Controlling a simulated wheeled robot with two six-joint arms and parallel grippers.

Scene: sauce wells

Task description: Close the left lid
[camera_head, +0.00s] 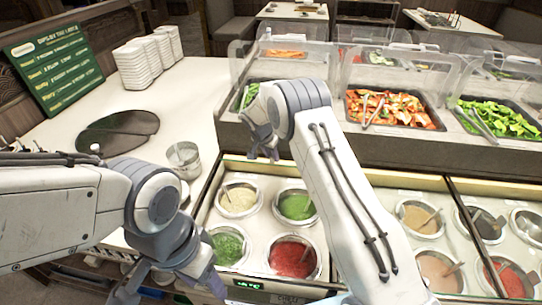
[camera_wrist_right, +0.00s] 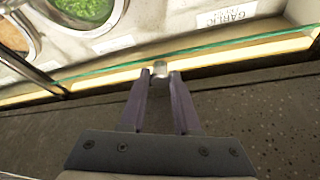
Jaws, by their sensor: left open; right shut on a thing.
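The left section of the sauce counter has several round wells of sauce, such as a red one (camera_head: 292,258) and a green one (camera_head: 297,207). The clear left lid shows in the right wrist view as a glass pane with a green edge (camera_wrist_right: 110,67); how far it covers the wells is hard to tell. My right gripper (camera_head: 262,152) is at the back edge of this section. In the right wrist view it is shut on a small pale knob (camera_wrist_right: 160,69) at the glass edge. My left gripper (camera_head: 165,288) is open and empty at the front left, near the counter's corner.
A metal cup (camera_head: 184,158) stands left of the wells. A dark round board (camera_head: 117,131), stacked white plates (camera_head: 142,66) and a green menu sign (camera_head: 55,68) are further back. Food trays (camera_head: 392,108) under clear guards lie behind. More sauce wells (camera_head: 420,218) are to the right.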

